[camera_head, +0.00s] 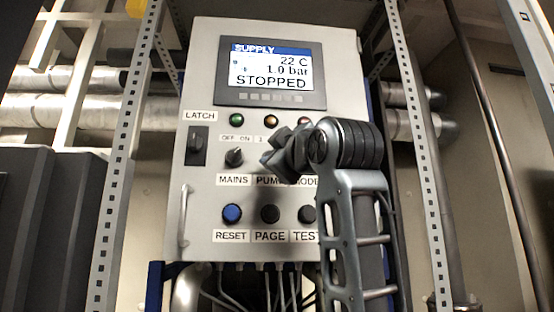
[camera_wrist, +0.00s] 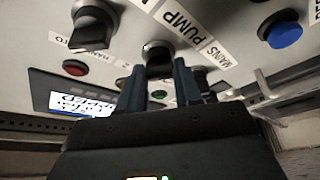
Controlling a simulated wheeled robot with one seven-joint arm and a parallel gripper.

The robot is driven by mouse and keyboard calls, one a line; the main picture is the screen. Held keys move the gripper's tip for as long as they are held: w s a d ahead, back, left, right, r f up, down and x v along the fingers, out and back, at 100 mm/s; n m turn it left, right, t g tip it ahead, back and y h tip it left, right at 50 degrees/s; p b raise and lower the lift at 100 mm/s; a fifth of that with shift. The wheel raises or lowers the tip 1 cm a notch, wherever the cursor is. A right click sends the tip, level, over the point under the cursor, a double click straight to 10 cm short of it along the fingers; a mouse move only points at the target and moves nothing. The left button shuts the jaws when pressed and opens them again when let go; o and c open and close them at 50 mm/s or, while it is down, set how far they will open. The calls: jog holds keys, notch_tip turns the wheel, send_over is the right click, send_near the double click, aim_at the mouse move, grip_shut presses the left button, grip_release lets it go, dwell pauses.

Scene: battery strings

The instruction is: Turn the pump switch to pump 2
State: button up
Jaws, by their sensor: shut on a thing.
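The pump switch is a dark rotary knob (camera_wrist: 158,58) above the PUMP label, which shows in the head view (camera_head: 269,181). In the wrist view my gripper (camera_wrist: 159,72) has its two blue-grey fingers on either side of this knob, shut on it. In the head view my gripper (camera_head: 276,156) covers the knob and most of its position marks, so I cannot tell which way it points. The grey control cabinet (camera_head: 345,60) has a screen (camera_head: 271,70) reading SUPPLY, 22 C, 1.0 bar and STOPPED.
The MAINS knob (camera_head: 234,157) is close left of my gripper; the MODE knob (camera_wrist: 95,25) is on the other side. The LATCH switch (camera_head: 196,146), blue RESET button (camera_head: 232,213) and PAGE button (camera_head: 270,213) are nearby. Perforated metal posts (camera_head: 126,150) flank the cabinet.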

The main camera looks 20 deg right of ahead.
jog(key=shift+f+m+h, duration=0.1)
jog(key=shift+m+h, duration=0.3)
jog(key=shift+m, duration=0.4)
jog(key=o, duration=1)
jog(key=shift+o, duration=0.2)
jog(key=b+v, duration=0.2)
jog(key=v, duration=0.5)
jog(key=shift+s+f, duration=0.2)
jog(key=shift+s, duration=0.1)
